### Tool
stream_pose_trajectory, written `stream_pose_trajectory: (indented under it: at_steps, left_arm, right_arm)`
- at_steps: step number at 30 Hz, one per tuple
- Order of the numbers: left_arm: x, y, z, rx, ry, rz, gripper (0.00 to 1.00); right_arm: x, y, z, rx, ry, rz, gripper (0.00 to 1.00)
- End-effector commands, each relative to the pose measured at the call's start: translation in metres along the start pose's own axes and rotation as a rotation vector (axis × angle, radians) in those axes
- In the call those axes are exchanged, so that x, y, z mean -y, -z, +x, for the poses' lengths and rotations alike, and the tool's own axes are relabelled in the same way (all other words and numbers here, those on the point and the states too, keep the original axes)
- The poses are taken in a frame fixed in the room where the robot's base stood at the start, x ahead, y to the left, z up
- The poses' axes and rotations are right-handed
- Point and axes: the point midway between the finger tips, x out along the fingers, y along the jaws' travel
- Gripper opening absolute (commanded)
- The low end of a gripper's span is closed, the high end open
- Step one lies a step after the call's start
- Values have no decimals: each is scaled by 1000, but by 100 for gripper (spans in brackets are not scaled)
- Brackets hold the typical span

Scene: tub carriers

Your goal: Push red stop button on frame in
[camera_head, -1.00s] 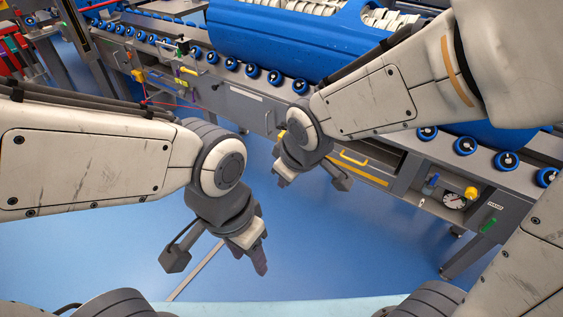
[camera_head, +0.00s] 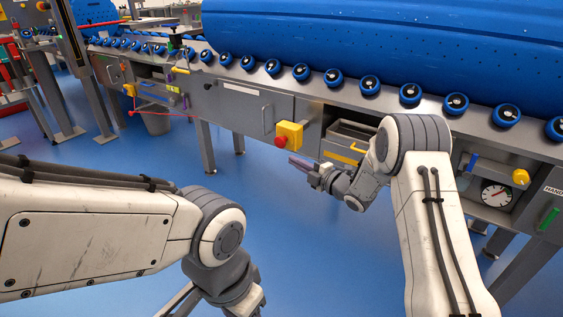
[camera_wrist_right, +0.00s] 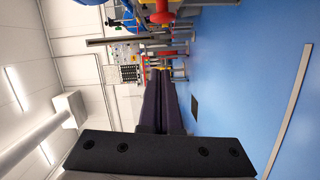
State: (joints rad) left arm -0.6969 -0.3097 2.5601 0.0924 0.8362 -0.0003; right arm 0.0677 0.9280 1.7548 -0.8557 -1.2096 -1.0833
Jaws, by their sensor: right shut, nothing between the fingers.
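The red stop button (camera_head: 281,142) sits on a yellow box (camera_head: 291,131) on the front of the grey conveyor frame (camera_head: 238,105). My right gripper (camera_head: 291,162) is shut and empty. In the head view its fingertips show just below and right of the button, pointing left; no contact is visible. In the right wrist view the closed dark fingers (camera_wrist_right: 159,75) point up the picture, and a red part with yellow (camera_wrist_right: 162,16) beyond their tips looks like the button and its box. My left gripper (camera_head: 245,300) is at the bottom, partly cut off, fingers unclear.
Blue tubs (camera_head: 390,45) stand on blue rollers along the frame. An open drawer (camera_head: 350,140) with a yellow handle is right of the button. A gauge (camera_head: 496,194) and a yellow knob (camera_head: 520,177) are farther right.

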Motion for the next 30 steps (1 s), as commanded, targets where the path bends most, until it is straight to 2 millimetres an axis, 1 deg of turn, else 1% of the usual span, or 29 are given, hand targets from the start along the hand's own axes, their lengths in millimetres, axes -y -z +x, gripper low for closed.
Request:
stream_pose_trajectory:
  at_steps: [1, 10, 14, 17, 20, 27, 30]
  left_arm:
    - [0, 0, 3, -1, 0, 0, 50]
    - [0, 0, 1, -1, 0, 0, 50]
    - [0, 0, 3, -1, 0, 0, 50]
    - [0, 0, 8, -1, 0, 0, 50]
    - [1, -1, 14, -1, 0, 0, 50]
    - [2, -2, 30, 0, 0, 0, 50]
    - [2, -2, 35, 0, 0, 0, 50]
  right_arm:
    - [3, -2, -1, -4, -7, -5, 0]
    - [2, -1, -1, -8, -10, -7, 0]
    - [3, -1, 4, -8, -10, -8, 0]
    - [4, 0, 16, -11, -10, -9, 0]
    - [4, 0, 34, -11, -11, -10, 0]
    - [5, 1, 86, -11, -11, -9, 0]
    - [4, 0, 104, -9, -12, -8, 0]
